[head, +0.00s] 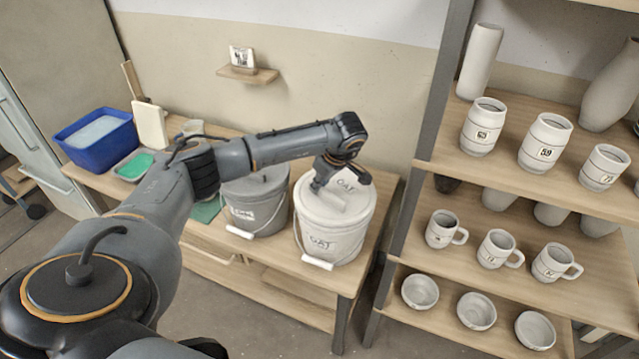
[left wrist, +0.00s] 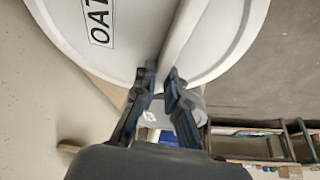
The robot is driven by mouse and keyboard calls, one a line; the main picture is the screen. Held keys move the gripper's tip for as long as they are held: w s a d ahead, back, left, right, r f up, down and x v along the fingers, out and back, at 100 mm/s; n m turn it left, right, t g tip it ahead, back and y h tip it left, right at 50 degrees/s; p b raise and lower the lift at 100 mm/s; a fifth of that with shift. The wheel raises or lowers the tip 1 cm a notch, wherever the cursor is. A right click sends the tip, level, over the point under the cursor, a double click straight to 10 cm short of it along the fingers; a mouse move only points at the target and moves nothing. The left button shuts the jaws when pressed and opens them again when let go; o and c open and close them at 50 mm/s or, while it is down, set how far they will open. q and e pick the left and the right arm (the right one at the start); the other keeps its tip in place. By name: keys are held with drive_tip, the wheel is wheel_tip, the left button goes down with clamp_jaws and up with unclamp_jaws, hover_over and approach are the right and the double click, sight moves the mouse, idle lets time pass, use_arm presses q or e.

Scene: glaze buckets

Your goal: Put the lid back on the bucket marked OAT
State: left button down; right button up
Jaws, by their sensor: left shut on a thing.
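The white bucket marked OAT (head: 330,240) stands on the wooden bench with its white handle grip hanging at the front. Its lid (head: 352,205), also marked OAT, lies over the bucket's mouth, level and lined up with the rim; I cannot tell whether it is fully seated. My left gripper (head: 318,186) is shut on the raised bar across the lid. In the left wrist view the lid (left wrist: 215,45) fills the top, with the fingers (left wrist: 160,82) on either side of the bar's end. My right gripper is not in view.
A grey lidded bucket (head: 258,212) stands close to the left, partly behind my arm. A blue tub (head: 97,135) and green tray (head: 133,166) are farther left. A shelf rack of mugs and bowls (head: 477,310) rises at the right, beside the bench.

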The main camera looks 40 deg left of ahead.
use_arm(q)
drive_tip(key=shift+f, duration=0.1)
idle(0.5)
idle(0.3)
drive_tip(key=c, duration=0.8)
unclamp_jaws()
drive_tip(key=shift+r+p, duration=2.3)
drive_tip(key=shift+r, duration=1.25)
clamp_jaws()
